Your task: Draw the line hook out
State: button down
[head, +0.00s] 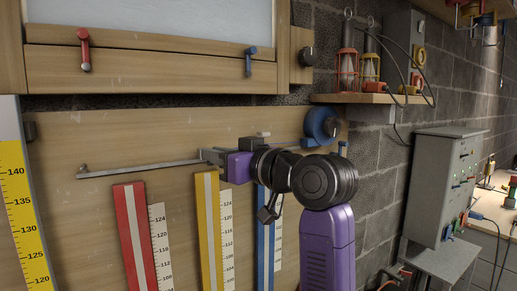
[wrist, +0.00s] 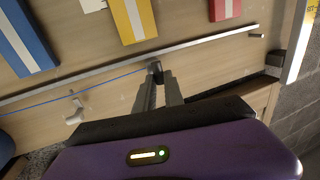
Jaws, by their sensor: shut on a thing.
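In the wrist view my gripper (wrist: 160,76) is shut on the line hook (wrist: 154,67), a small dark piece at the fingertips. A thin blue line (wrist: 80,92) runs from it leftward, towards the blue reel (wrist: 5,147) at the left edge. In the head view my gripper (head: 208,156) is in front of the wooden board, left of the blue reel (head: 321,124). The hook cannot be made out clearly there. The gripper is near the right part of a thin metal rail (head: 140,168).
Red (head: 134,230), yellow (head: 208,225) and blue (head: 265,230) bars with scales stand below the rail. A small pale hook (wrist: 75,114) is on the board. Above are red (head: 85,52) and blue (head: 250,62) handles. A grey box (head: 445,180) is at the right.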

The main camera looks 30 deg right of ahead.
jog(key=a+p, duration=0.2)
jog(key=a, duration=1.8)
jog(key=shift+s+a, duration=0.15)
jog(key=shift+s, duration=0.2)
jog(key=shift+r, duration=0.1)
jog(key=c, duration=1.4)
grip_release()
jog(key=shift+c, duration=0.2)
jog(key=b+v, duration=0.1)
jog(key=v, duration=0.6)
jog(key=shift+s, duration=0.4)
